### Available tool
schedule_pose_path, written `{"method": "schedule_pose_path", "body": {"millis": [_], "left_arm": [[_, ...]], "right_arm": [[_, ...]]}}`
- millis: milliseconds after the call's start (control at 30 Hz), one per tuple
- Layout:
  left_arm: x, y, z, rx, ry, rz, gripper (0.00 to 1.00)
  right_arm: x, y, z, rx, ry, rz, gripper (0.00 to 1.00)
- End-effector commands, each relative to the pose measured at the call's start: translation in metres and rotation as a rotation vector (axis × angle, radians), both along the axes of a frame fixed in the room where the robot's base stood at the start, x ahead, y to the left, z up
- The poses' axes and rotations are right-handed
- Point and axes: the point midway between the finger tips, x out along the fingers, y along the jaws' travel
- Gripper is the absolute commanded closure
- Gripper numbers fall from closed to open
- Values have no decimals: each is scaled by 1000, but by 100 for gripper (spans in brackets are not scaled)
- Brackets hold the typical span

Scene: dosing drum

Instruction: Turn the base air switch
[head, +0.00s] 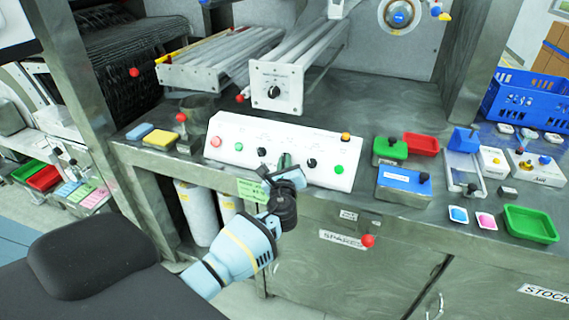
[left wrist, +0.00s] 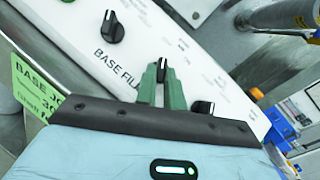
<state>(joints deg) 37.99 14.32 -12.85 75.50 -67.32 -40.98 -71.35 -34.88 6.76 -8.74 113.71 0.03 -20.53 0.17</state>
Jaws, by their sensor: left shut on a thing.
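The white sloped control panel (head: 225,130) sits at the bench's front edge and carries several black rotary knobs. My left gripper (head: 285,163) is at the panel's middle. In the left wrist view its green fingers (left wrist: 162,85) are shut on a black knob (left wrist: 162,65), one finger on each side. The knob's tip shows between the fingertips. Another black knob (left wrist: 112,28) stands to its left, with the words BASE FILL between the two. A further black knob (left wrist: 203,107) is to the right. The held knob's own label cannot be read. My right gripper is not in view.
A green card (head: 252,190) hangs at the panel's front edge; its text is partly hidden in the left wrist view. Green buttons (head: 339,169) sit on the panel. A blue box (head: 404,185) and a green tray (head: 530,223) are to the right. A red ball handle (head: 367,241) juts out below.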

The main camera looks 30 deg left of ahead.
Motion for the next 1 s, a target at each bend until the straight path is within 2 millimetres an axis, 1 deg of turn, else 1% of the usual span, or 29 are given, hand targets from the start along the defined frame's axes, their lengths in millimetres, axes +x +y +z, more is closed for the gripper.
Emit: {"method": "schedule_pose_path", "body": {"millis": [167, 200, 367, 633, 733, 867, 1000], "left_arm": [[1, 1, 2, -2, -4, 1, 100], [1, 1, 2, -2, -4, 1, 89], [0, 1, 1, 0, -3, 0, 68], [0, 0, 1, 0, -1, 0, 68], [-4, -2, 0, 0, 0, 0, 68], [-16, -11, 1, 0, -2, -3, 68], [-35, -23, 1, -2, -3, -3, 68]], "right_arm": [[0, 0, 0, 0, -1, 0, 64], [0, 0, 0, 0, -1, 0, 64], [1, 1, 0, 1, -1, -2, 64], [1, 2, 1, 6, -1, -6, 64], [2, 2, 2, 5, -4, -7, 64], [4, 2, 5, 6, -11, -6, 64], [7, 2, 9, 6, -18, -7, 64]]}}
